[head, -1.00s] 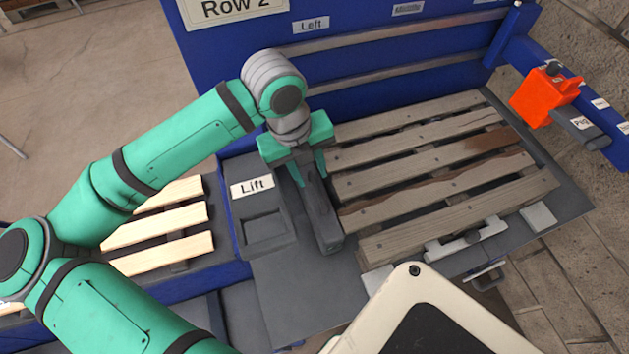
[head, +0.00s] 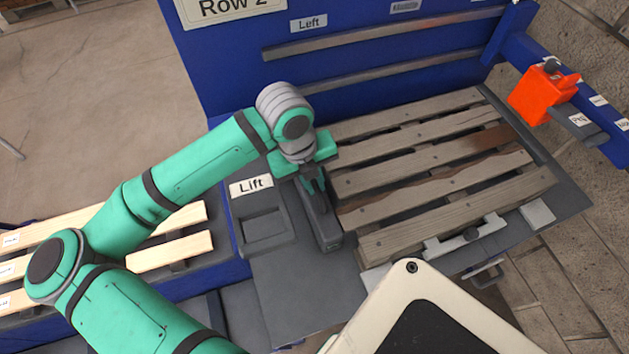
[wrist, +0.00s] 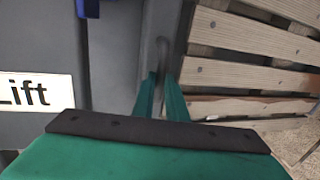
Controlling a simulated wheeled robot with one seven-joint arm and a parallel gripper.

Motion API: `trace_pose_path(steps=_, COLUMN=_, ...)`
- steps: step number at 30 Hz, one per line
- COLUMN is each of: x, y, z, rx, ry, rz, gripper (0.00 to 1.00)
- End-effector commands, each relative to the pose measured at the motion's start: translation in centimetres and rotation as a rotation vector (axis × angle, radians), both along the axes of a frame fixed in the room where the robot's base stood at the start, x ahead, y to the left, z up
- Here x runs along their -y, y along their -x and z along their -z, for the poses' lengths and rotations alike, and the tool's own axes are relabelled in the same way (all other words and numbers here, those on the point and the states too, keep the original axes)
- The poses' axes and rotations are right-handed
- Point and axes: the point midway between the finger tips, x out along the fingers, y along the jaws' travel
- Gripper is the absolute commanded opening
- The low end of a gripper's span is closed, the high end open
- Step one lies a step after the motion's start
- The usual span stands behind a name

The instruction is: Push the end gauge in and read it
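A long dark grey bar (head: 326,234) lies at the left end of the weathered pallet (head: 430,190). It looks like the end gauge, but no label or reading shows on it. My gripper (head: 316,191) is over the far part of this bar and points down at it. In the wrist view, the two green fingers (wrist: 162,92) are close together with a narrow gap over the grey bar (wrist: 160,25). I cannot tell whether they touch or hold part of it. The hand hides the bar's far end in the head view.
The grey panel labelled Lift (head: 264,232) is left of the bar. A metal clamp-like piece (head: 466,240) is at the pallet's front edge. A blue wall (head: 235,75) stands behind.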

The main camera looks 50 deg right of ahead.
Motion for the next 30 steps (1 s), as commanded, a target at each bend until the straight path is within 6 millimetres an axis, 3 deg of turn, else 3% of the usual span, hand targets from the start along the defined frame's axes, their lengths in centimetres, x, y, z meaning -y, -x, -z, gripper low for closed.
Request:
trace_pose_path(steps=16, x=-0.63, y=-0.3, z=0.0, rx=-0.001, ry=0.0, rz=0.001, gripper=0.0)
trace_pose_path(steps=17, x=-0.63, y=-0.3, z=0.0, rx=-0.001, ry=0.0, rz=0.001, gripper=0.19)
trace_pose_path(steps=18, x=-0.62, y=-0.29, z=-0.01, rx=-0.001, ry=0.0, rz=0.001, gripper=0.29)
trace_pose_path(steps=30, x=-0.69, y=-0.43, z=-0.5, rx=0.001, ry=0.001, rz=0.001, gripper=0.31)
